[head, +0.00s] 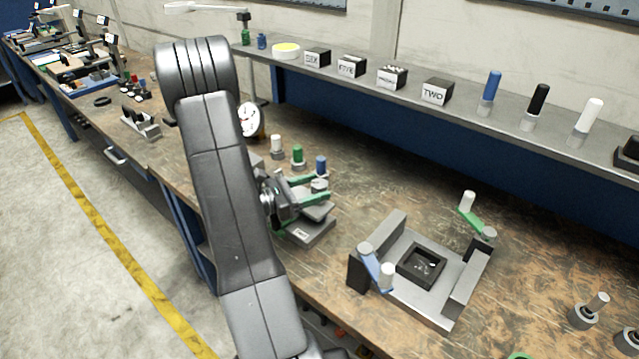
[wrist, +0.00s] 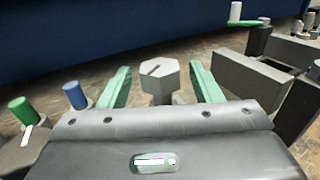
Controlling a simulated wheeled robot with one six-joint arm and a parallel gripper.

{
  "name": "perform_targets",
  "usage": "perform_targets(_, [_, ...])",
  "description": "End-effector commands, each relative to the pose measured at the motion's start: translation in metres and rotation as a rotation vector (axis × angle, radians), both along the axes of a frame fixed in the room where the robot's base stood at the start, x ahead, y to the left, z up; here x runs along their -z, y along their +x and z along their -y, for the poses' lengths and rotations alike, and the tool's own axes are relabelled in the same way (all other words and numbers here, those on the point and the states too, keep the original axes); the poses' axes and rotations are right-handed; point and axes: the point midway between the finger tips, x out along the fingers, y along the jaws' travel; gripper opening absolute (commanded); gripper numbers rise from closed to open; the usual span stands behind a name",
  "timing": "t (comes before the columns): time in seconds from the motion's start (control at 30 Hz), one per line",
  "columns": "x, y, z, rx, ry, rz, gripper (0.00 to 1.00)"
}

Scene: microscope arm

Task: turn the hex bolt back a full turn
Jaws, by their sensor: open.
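The hex bolt (wrist: 158,76) shows in the wrist view as a light grey six-sided head with a dark line on its top. It stands between the two green fingers of my gripper (wrist: 160,88), with a visible gap on both sides. My gripper is open and does not appear to touch the bolt. In the head view my gripper (head: 308,190) is at the bench's middle, with the grey bolt head (head: 319,184) by its fingers. A grey block (head: 310,232) lies below them. The bolt's shank is mostly hidden by my gripper.
Green (head: 298,155), blue (head: 320,164) and white (head: 277,143) pegs stand close behind my gripper. A grey fixture (head: 440,312) with upright handles stands to the right. A dial gauge (head: 248,119) is behind my arm. Bare bench lies right of the pegs.

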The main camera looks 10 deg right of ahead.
Motion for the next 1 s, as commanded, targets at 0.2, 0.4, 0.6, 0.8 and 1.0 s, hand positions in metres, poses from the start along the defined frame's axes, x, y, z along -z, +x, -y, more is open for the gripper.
perform_targets(0.2, [-0.001,0.004,0.017,0.001,-0.001,0.0,0.58])
perform_targets(0.4, [0.0,0.004,0.02,0.0,-0.001,0.001,0.58])
perform_targets(0.6, [0.0,0.004,0.02,0.0,0.0,0.001,0.52])
perform_targets(0.8, [0.0,0.004,0.019,0.0,0.0,0.001,0.13])
perform_targets(1.0, [0.0,0.004,0.02,-0.009,-0.001,0.001,0.14])
